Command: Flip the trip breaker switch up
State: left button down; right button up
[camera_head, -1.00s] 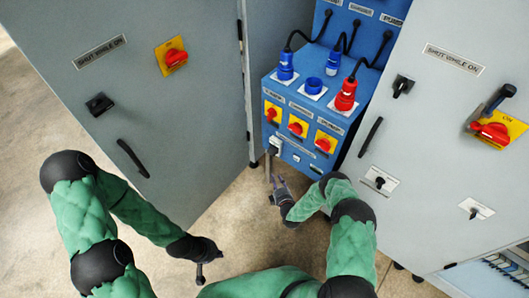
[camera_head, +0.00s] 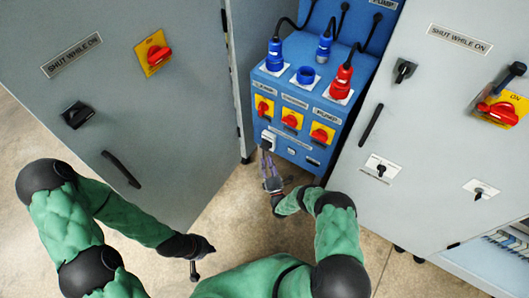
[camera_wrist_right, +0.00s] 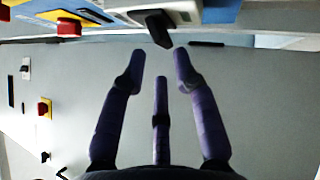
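The trip breaker switch (camera_head: 268,139) is on the lower left of the blue panel's front, below the yellow and red rotary switches. In the right wrist view it shows as a dark lever (camera_wrist_right: 158,28) on a pale plate, just beyond the fingertips. My right gripper (camera_head: 267,160) is just below the switch in the head view. Its purple fingers (camera_wrist_right: 160,60) are apart with nothing between them; I cannot tell whether a tip touches the lever. My left gripper (camera_head: 196,264) hangs low in front of the left cabinet, away from the panel; its finger state is unclear.
The blue panel (camera_head: 292,158) stands between a left grey cabinet door (camera_head: 150,110) and a right grey cabinet (camera_head: 400,130). Blue and red plugs (camera_head: 341,80) with black cables are on its top. Bare floor (camera_head: 225,200) lies below the panel.

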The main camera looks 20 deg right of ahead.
aim_at(265, 147)
jog(key=shift+b+x, duration=0.6)
jog(key=shift+x, duration=2.25)
grip_shut()
